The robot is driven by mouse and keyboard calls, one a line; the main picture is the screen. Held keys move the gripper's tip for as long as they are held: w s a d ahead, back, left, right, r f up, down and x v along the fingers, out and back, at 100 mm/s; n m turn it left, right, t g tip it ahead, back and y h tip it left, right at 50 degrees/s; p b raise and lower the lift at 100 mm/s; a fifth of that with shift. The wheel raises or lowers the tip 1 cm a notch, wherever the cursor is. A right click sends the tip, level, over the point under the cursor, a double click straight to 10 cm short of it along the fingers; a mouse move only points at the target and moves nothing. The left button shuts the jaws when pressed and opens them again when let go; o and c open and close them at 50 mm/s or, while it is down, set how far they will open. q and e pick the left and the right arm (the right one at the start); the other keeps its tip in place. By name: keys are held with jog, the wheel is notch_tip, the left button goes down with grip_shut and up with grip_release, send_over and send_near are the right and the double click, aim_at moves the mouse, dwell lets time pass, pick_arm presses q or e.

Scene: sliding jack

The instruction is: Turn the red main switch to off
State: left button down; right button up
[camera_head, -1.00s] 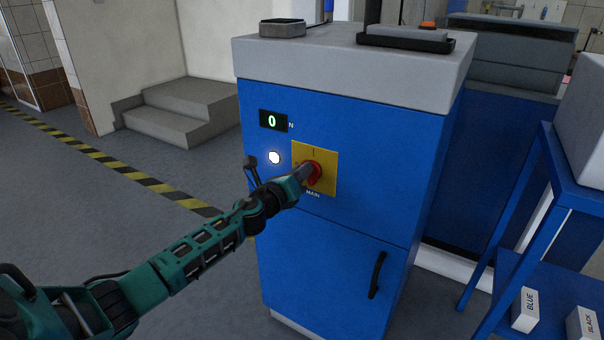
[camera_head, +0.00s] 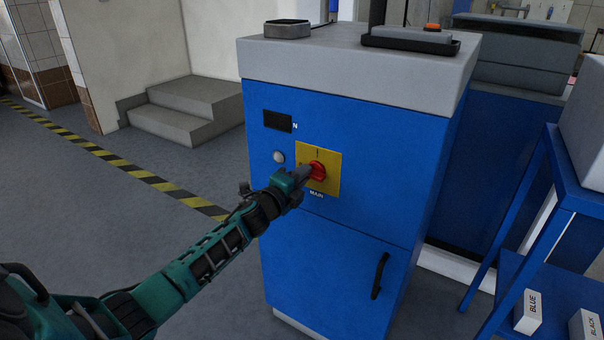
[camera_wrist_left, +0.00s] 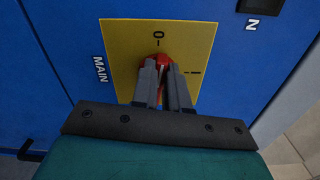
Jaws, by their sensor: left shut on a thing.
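The red main switch (camera_head: 318,171) sits on a yellow plate (camera_head: 331,184) marked MAIN on the front of the blue cabinet (camera_head: 345,235). My left gripper (camera_head: 307,173) reaches it from the left and is shut on its knob. In the left wrist view both fingers of the left gripper (camera_wrist_left: 165,82) close around the red switch (camera_wrist_left: 160,59), hiding most of it. The yellow plate (camera_wrist_left: 118,40) there shows an O mark beyond the fingertips and an I mark to the right. My right gripper is not in view.
The cabinet's grey top (camera_head: 360,66) carries a black tray (camera_head: 410,41) and a small grey dish (camera_head: 287,29). A black door handle (camera_head: 380,275) is below the switch. A blue shelf (camera_head: 565,290) with labelled boxes stands at right. The floor at left is clear.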

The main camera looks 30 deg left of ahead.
pick_arm(q)
jog(key=shift+f+n, duration=0.15)
jog(key=shift+n, duration=0.65)
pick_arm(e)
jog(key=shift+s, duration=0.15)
pick_arm(q)
jog(key=c, duration=1.1)
grip_release()
jog(key=shift+c, duration=0.2)
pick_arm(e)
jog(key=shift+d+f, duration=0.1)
pick_arm(q)
jog(key=s+p, duration=0.1)
jog(key=s, duration=1.2)
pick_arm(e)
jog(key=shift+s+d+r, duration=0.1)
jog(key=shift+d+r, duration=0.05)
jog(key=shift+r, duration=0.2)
